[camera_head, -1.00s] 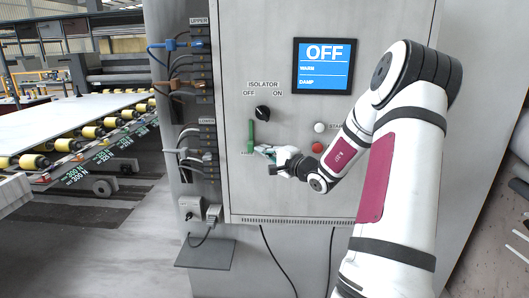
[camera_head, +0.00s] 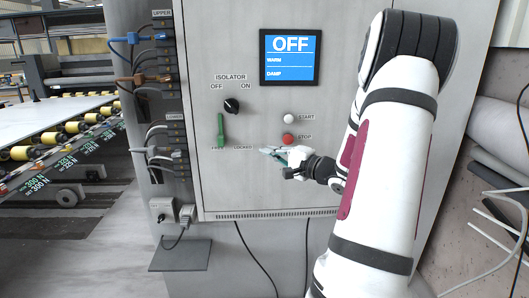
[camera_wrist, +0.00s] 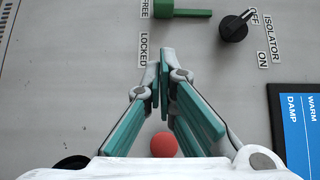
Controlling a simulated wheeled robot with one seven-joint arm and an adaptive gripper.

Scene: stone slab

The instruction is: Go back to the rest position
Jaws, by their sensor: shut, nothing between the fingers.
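My gripper (camera_head: 268,152) is shut and empty in front of the grey cabinet (camera_head: 212,190), below and to the right of the green handle (camera_head: 221,130). In the wrist view its teal fingers (camera_wrist: 160,80) meet at the tips with nothing between them. The green handle stands upright in the head view, above the FREE label, and also shows at the top of the wrist view (camera_wrist: 190,13). The gripper is apart from it. The arm reaches in from the right, bent at the elbow.
The black isolator knob (camera_head: 231,106) points to OFF. The screen (camera_head: 290,57) reads OFF. A white START button (camera_head: 289,118) and red STOP button (camera_head: 288,139) are close above the gripper. Cables plug in at the cabinet's left. A roller conveyor (camera_head: 70,128) stands far left.

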